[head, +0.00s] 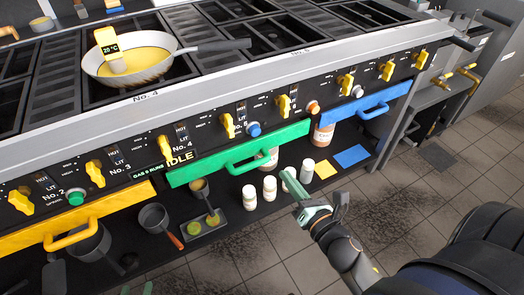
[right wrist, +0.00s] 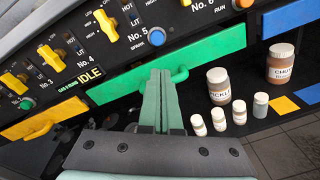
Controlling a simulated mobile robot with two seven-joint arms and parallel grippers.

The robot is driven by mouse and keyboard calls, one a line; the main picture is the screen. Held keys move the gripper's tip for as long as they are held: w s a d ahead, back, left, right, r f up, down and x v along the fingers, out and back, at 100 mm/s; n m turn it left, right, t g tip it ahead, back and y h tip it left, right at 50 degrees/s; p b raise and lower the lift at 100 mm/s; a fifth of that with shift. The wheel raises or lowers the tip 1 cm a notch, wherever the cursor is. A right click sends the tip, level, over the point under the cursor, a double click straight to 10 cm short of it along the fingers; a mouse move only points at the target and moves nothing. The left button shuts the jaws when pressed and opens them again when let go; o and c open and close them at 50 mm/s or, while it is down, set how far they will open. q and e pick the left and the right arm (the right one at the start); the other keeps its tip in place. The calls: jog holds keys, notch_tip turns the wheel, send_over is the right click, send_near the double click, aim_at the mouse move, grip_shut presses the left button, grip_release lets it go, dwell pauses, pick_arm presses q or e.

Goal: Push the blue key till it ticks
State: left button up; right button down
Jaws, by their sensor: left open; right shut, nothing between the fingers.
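The blue key (head: 253,129) is a round button on the black front panel of the stove, right of a yellow knob and above the green handle bar. It also shows in the right wrist view (right wrist: 157,36), under the label No. 5. My right gripper (head: 288,178) is shut and empty, in front of and below the green bar, apart from the key. In the right wrist view its green fingers (right wrist: 160,74) point up toward the panel, below the key. Only the green fingertips of my left gripper (head: 137,290) show at the bottom edge; they are apart.
The green bar (head: 240,152) with its handle juts out below the key. Small jars (head: 269,188) stand on the shelf near my right gripper. Yellow knobs (head: 227,125) flank the key. A pan (head: 130,62) sits on the stove top. Tiled floor is open in front.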

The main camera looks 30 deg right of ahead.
pick_arm(q)
jog(key=shift+w+d+f+b, duration=0.25)
jog(key=shift+f+b, duration=0.2)
jog(key=shift+b, duration=0.4)
pick_arm(e)
jog(key=shift+w+d+n+t, duration=0.15)
jog(key=shift+n+t, duration=0.1)
jog(key=shift+n, duration=1.25)
jog(key=shift+w+d+n+t, duration=0.1)
jog(key=shift+n+t, duration=0.15)
jog(key=shift+n, duration=1.25)
pick_arm(q)
jog(key=shift+a, duration=0.1)
pick_arm(e)
send_near(256, 133)
jog(key=w, duration=0.5)
jog(key=shift+w+d+f+p, duration=0.1)
jog(key=shift+p, duration=0.3)
pick_arm(q)
jog(key=shift+g, duration=0.8)
jog(key=shift+s+f, duration=0.7)
jog(key=shift+f, duration=0.25)
jog(key=shift+s+f, duration=0.65)
jog(key=shift+f, duration=0.3)
pick_arm(e)
jog(key=shift+w, duration=0.85)
